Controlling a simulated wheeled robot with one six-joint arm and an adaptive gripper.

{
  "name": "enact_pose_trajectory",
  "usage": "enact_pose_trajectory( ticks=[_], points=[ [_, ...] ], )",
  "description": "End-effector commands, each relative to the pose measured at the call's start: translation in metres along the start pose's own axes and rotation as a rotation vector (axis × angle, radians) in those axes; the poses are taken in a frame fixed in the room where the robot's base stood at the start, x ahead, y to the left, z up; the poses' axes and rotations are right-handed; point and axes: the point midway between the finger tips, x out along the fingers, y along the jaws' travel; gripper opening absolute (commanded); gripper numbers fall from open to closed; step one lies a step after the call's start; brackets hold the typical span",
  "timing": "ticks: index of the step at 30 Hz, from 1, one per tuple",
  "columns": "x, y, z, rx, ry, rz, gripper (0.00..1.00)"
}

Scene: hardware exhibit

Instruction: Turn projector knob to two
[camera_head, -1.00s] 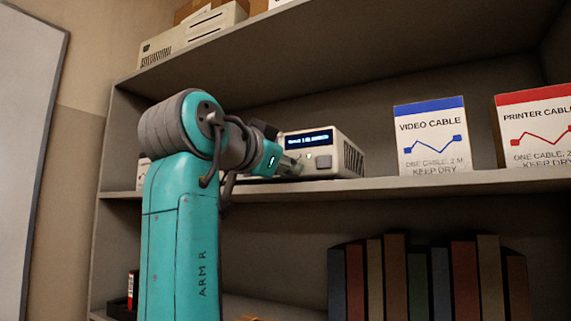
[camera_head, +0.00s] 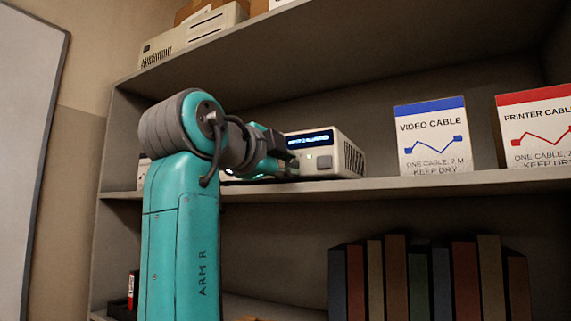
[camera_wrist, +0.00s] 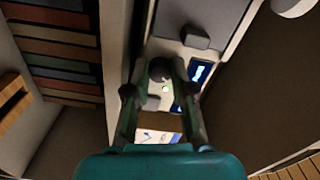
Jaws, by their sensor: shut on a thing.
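The projector (camera_head: 345,155) is a pale box on the middle shelf, with a lit blue display (camera_head: 309,139), a small green light and a square button (camera_head: 324,161) on its front. The display's small text is blurred; it seems to hold a 2. My gripper (camera_head: 291,166) is at the left part of the front, covering the knob in the head view. In the wrist view my gripper (camera_wrist: 159,72) has its fingers on both sides of the dark round knob (camera_wrist: 160,68) and is shut on it. The knob's pointer and marks cannot be made out.
A video cable box (camera_head: 432,150) and a printer cable box (camera_head: 540,140) stand to the right on the same shelf (camera_head: 400,185). Books (camera_head: 395,275) fill part of the shelf below. The upper shelf board lies above the projector.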

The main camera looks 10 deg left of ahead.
Motion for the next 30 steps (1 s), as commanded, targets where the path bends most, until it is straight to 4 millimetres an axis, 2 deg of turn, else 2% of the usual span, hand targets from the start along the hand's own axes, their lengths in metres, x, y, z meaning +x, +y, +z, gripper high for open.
enact_pose_trajectory(
  ticks=[9, 23, 24, 30],
  points=[
    [0.0, 0.0011, 0.0004, 0.087, 0.0, 0.004, 0.0],
    [0.0, 0.0014, 0.0004, 0.096, 0.001, 0.004, 0.0],
    [0.0, 0.0015, 0.0004, 0.096, 0.0, 0.005, 0.34],
    [0.0, 0.0008, 0.0002, 0.096, 0.0, 0.003, 0.34]
  ],
)
